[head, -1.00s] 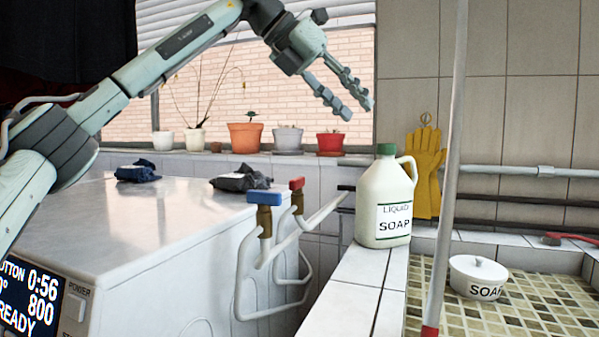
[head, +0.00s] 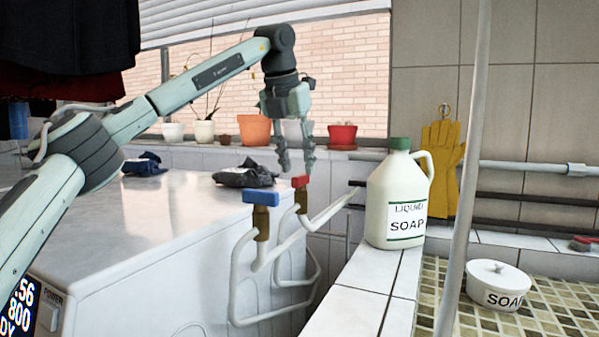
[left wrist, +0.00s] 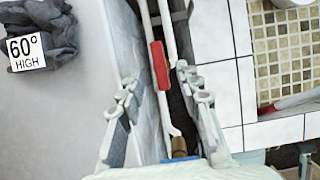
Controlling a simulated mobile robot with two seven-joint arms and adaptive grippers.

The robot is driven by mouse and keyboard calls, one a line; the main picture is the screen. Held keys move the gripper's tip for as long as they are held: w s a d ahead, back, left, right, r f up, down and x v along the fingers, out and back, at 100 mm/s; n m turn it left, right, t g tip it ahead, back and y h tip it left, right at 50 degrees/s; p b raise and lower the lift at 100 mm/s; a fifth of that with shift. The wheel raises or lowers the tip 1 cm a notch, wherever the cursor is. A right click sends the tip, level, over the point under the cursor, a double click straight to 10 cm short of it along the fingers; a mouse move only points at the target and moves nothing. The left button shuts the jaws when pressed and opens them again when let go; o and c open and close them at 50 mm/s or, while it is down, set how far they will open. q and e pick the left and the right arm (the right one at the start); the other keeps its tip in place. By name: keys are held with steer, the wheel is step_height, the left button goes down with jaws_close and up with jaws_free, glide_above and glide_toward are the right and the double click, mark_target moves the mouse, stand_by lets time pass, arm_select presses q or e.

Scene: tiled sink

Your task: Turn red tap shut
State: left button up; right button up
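The red tap (head: 300,181) is a small red handle on a brass stem on white pipes beside the white machine. In the left wrist view the red tap (left wrist: 159,65) lies between the finger lines, lengthwise along the fingers. My left gripper (head: 296,168) points down just above or behind the red handle, open and empty. Its two fingers stand apart on either side of the tap in the left wrist view (left wrist: 157,78); contact cannot be told. The blue tap (head: 261,198) sits nearer the camera. My right gripper is not in view.
The white machine (head: 170,215) with dark cloths (head: 246,174) on top stands left. A soap jug (head: 397,200) stands on the tiled ledge (head: 345,312) to the right. Several flowerpots (head: 254,130) line the sill. A pale pole (head: 464,180) crosses the right side.

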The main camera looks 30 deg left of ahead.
mark_target(301, 182)
arm_select(q)
steer(key=shift+x, duration=1.35)
jaws_close()
